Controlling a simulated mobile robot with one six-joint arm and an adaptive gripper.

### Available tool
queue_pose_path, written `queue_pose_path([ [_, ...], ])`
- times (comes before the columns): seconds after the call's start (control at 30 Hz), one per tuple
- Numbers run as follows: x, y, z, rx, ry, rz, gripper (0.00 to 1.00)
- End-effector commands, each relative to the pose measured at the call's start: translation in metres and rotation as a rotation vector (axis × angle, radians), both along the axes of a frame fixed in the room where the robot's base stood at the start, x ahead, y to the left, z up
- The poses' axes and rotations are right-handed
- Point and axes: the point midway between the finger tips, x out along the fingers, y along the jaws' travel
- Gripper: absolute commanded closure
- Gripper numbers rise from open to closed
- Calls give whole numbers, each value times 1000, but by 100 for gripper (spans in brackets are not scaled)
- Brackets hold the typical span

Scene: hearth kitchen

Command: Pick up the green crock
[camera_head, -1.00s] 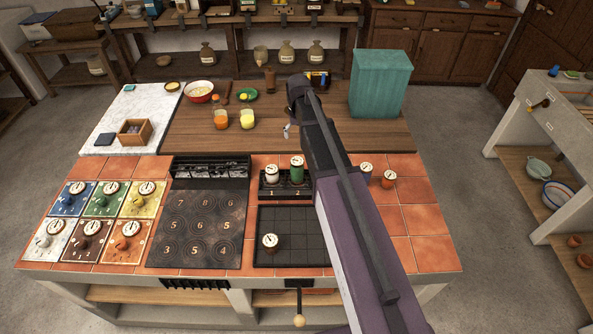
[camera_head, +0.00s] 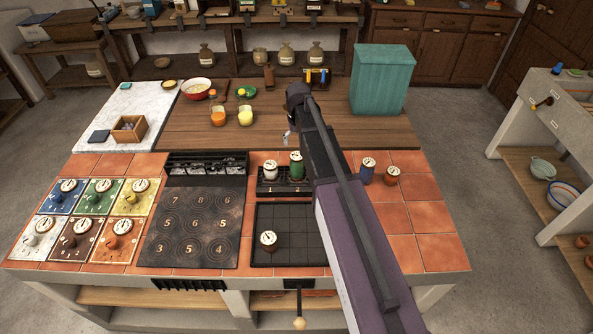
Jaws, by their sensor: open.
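The green crock (camera_head: 296,170) stands upright with a pale dial-like lid in slot 2 of a small black rack (camera_head: 267,187) on the tiled counter. A white crock (camera_head: 270,171) stands left of it in slot 1. My gripper (camera_head: 287,137) hangs above the wooden board behind the rack, at the end of my dark arm. It is small in view and holds nothing that I can see. It is apart from the green crock. My arm passes close along the crock's right side in the picture.
Another lidded crock (camera_head: 268,241) is on the black grid tray (camera_head: 305,223). A tall teal box (camera_head: 381,80) stands at the back right. Glasses and bowls are at the back left.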

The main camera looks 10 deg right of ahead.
Motion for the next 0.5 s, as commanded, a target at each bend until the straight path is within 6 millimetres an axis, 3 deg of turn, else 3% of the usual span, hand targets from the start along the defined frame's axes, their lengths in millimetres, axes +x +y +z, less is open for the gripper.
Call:
queue_pose_path([
  [0.2,0,0,-18,0,0,0,0],
  [0.5,0,1,-23,0,0,1,0],
])
